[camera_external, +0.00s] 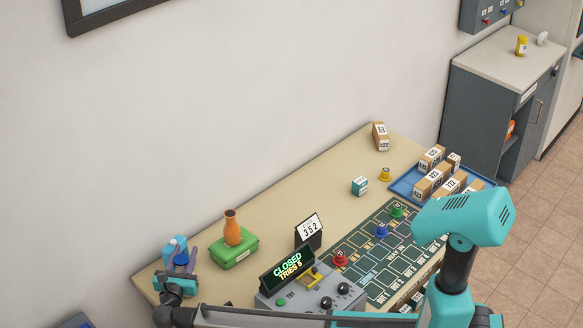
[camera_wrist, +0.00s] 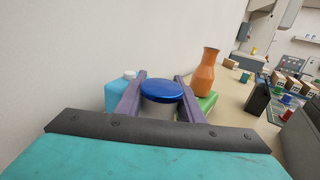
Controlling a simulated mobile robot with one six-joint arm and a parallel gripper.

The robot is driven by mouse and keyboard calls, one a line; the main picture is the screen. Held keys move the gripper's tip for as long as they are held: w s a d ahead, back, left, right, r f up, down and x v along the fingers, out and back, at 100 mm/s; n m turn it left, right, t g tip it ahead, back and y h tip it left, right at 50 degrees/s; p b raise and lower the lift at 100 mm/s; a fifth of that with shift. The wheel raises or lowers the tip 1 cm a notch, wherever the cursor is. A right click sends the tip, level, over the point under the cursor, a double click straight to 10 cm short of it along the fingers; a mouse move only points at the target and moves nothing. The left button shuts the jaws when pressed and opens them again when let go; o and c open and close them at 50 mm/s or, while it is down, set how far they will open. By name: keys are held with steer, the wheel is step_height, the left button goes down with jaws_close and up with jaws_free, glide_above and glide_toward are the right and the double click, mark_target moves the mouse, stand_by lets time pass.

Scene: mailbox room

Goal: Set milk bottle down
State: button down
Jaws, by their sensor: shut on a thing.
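The milk bottle, a pale cylinder with a wide blue cap (camera_wrist: 162,91), stands between the two purple fingers of my gripper (camera_wrist: 158,97) in the wrist view. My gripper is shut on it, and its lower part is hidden. In the external view my gripper (camera_external: 182,262) is at the left end of the tan table (camera_external: 270,205). There the bottle is mostly hidden by the fingers. I cannot tell whether its base touches the table.
A light-blue container with a white cap (camera_external: 174,247) stands just behind my gripper. A grey console (camera_external: 313,291), a number sign (camera_external: 310,230) and a blue tray (camera_external: 402,187) lie further right. The wall is close behind.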

stand_by(0.3)
steer(key=c, duration=1.6)
jaws_free()
steer(key=shift+f, duration=0.15)
steer(key=shift+c, duration=0.2)
steer(key=o, duration=0.4)
steer(key=shift+o, duration=0.2)
steer(key=shift+f+b, duration=0.15)
steer(key=shift+b, duration=0.45)
steer(key=s+a+b, duration=0.1)
steer(key=s+b, duration=0.1)
steer(key=s, duration=1.1)
steer(key=shift+s+a, duration=0.25)
steer(key=shift+s, duration=0.15)
steer(key=shift+o, duration=0.4)
